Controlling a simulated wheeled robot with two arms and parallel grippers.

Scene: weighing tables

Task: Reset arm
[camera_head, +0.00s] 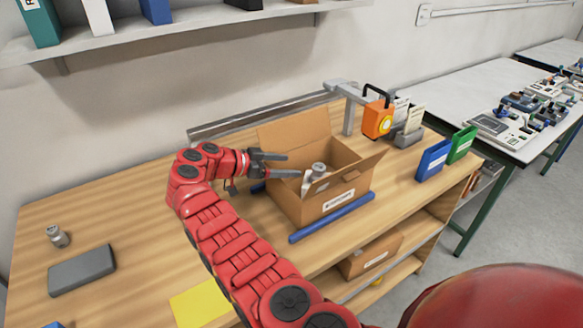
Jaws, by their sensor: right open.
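My right gripper (281,165) is at the end of the red arm that comes up from the bottom of the view. Its two dark fingers are apart and point right, at the left side of an open cardboard box (331,203). The fingers reach over the box's left edge. A grey metal object (318,170) shows inside the box, to the right of the fingertips and apart from them. The lower part of the box's inside is hidden. My left gripper is not in view.
The box stands on a wooden table (130,215) beside a blue bar (333,217). A metal weight (57,236) and a grey plate (82,270) are at the left. An orange hanging scale (378,119) stands behind the box. Blue (433,160) and green (461,144) holders are at the right.

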